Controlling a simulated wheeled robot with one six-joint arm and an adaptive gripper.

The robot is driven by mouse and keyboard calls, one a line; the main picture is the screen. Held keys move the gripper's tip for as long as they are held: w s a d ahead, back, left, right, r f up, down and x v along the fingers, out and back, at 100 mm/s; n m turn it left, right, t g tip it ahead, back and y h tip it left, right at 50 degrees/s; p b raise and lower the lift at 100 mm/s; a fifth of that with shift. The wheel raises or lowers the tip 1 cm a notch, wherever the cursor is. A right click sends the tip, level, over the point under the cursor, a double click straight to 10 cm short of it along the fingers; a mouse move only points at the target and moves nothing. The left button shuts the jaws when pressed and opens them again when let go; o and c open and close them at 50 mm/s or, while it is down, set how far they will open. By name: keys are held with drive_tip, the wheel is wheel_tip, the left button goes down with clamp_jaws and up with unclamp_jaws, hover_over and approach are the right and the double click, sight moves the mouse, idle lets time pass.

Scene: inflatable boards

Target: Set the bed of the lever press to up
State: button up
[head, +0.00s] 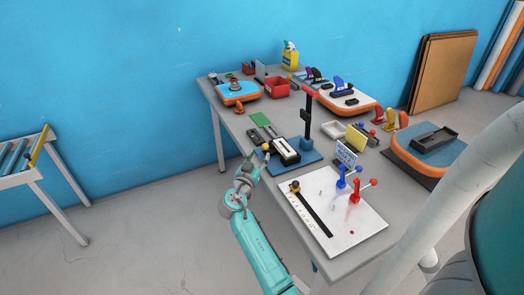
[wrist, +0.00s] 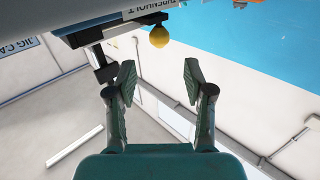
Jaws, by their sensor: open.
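The lever press has a blue base (head: 299,163), a dark upright column (head: 305,122) and a red-tipped arm (head: 310,91) at its top. A black and white bed block (head: 285,150) sits on the base in front of the column. A yellow ball knob (head: 266,147) shows at the block's left end, near the table's edge. My gripper (head: 257,159) is open and empty just beside this knob. In the wrist view the knob (wrist: 159,37) lies beyond the gap between my open fingers (wrist: 157,80), apart from them. I cannot tell the bed's height setting.
A white board (head: 350,238) with blue and red levers stands nearer on the table. A small sign (head: 346,154), a green pad (head: 260,119) and a dark tray (head: 259,132) lie around the press.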

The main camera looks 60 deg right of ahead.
drive_tip(key=v, duration=0.6)
drive_tip(key=shift+d, duration=0.1)
idle(0.4)
drive_tip(key=s+a+f+n+t+y, duration=0.3)
drive_tip(key=s+a+f+n+y, duration=0.15)
drive_tip(key=a+f, duration=0.4)
drive_tip(key=s+a+f+n+t+y, duration=0.45)
drive_tip(key=a+f, duration=0.25)
drive_tip(key=a, duration=0.2)
drive_tip(key=s+a+n+t+y, duration=0.1)
drive_tip(key=s+a+n+y, duration=0.3)
drive_tip(key=s+a, duration=0.75)
drive_tip(key=s+a+r+n+t+y, duration=0.2)
drive_tip(key=s+a+r+y, duration=0.2)
drive_tip(key=s+a+r, duration=0.4)
drive_tip(key=s+r, duration=0.5)
drive_tip(key=s, duration=0.2)
drive_tip(key=shift+s+r+y, duration=0.3)
drive_tip(key=shift+s, duration=0.1)
